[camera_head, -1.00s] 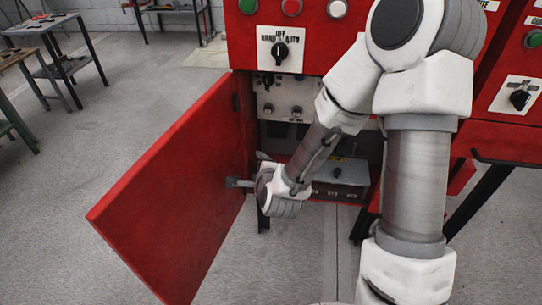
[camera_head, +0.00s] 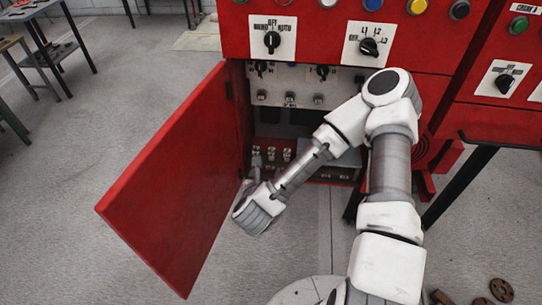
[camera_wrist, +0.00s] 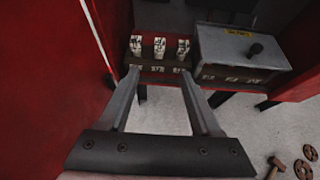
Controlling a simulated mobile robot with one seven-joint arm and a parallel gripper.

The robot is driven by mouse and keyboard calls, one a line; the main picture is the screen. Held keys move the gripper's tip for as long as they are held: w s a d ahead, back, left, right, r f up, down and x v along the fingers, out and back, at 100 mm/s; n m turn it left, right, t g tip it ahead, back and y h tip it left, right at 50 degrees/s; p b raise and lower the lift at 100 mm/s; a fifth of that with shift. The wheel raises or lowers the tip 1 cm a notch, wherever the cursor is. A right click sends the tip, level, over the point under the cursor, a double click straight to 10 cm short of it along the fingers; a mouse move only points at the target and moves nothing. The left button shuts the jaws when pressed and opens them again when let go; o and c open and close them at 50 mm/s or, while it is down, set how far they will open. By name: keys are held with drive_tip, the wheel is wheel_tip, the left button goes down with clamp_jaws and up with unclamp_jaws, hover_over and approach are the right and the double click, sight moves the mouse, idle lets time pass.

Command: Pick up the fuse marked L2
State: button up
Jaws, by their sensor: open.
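Three white fuses with dark markings stand in a row at the back of the red cabinet in the wrist view: a left fuse (camera_wrist: 136,45), a middle fuse (camera_wrist: 159,46) and a right fuse (camera_wrist: 183,48). Small labels sit on the holder below them, too blurred to read surely, so I cannot confirm which is L2. The row also shows low in the cabinet in the head view, where the middle fuse (camera_head: 271,154) is small. My gripper (camera_wrist: 159,74) is open and empty, its fingers pointing towards the row, apart from the fuses as far as I can see.
The open red cabinet door (camera_head: 170,180) stands close on the left of my gripper. A grey box (camera_wrist: 240,48) with a dark knob sits right of the fuses.

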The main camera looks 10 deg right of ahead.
sight(271, 154)
drive_tip(key=b+x, duration=0.4)
drive_tip(key=x, duration=1.1)
drive_tip(key=shift+w+f, duration=0.1)
drive_tip(key=shift+w, duration=0.05)
clamp_jaws()
